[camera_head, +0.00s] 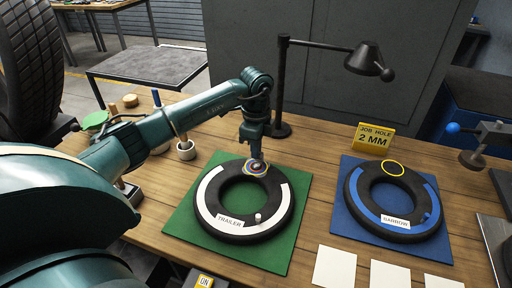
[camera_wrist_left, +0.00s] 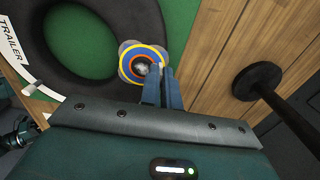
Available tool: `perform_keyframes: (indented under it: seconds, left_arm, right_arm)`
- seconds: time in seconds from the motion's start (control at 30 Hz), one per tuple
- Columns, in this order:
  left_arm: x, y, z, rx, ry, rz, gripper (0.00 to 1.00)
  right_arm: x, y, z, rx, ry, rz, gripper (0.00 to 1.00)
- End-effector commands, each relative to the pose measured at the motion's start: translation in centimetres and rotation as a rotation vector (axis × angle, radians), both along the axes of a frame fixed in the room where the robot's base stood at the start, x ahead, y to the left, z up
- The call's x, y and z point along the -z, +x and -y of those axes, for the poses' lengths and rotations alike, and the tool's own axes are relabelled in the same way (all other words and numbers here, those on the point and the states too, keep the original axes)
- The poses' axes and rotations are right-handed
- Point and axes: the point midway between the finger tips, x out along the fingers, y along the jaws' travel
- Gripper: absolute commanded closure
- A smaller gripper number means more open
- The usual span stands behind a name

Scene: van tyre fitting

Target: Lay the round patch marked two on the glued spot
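The trailer tyre (camera_head: 226,232) lies flat on a green mat (camera_head: 188,222). A round patch of orange, blue and yellow rings (camera_head: 257,167) lies at the far side of this tyre. In the left wrist view, the patch (camera_wrist_left: 130,67) has a grey lobed edge and a shiny knob at its middle; no number is readable. My left gripper (camera_head: 257,153) is right over the patch. In the left wrist view, its fingers (camera_wrist_left: 162,73) are close together beside the knob; whether they grip it is unclear. The barrow tyre (camera_head: 355,201) has a yellow ring (camera_head: 393,168). My right gripper is not seen.
A yellow sign (camera_head: 373,140) reads "JOB HOLE 2 MM". A black lamp (camera_head: 365,60) stands behind the tyres. A small pot (camera_head: 186,151) stands left of the mat. White cards (camera_head: 334,267) lie at the front. A blue mat (camera_head: 350,232) holds the barrow tyre.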

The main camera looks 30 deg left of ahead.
Motion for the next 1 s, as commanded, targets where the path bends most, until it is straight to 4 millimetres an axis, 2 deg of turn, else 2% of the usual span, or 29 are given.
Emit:
perform_keyframes:
  seconds: [0.33, 0.4, 0.67, 1.0]
  left_arm:
    - [0.13, -0.04, 0.02, 0.0, 0.001, -0.002, 1.0]
    - [0.14, -0.04, 0.02, 0.0, 0.001, -0.002, 0.92]
    - [0.1, -0.03, 0.02, 0.0, 0.0, -0.001, 0.71]
    - [-0.34, 0.0, 0.0, 0.0, 0.0, 0.0, 0.71]
  right_arm:
    - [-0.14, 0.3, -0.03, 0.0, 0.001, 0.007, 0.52]
    - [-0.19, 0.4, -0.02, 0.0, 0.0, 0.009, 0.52]
    - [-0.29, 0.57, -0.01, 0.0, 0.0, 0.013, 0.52]
    - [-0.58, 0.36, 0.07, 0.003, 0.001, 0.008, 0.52]
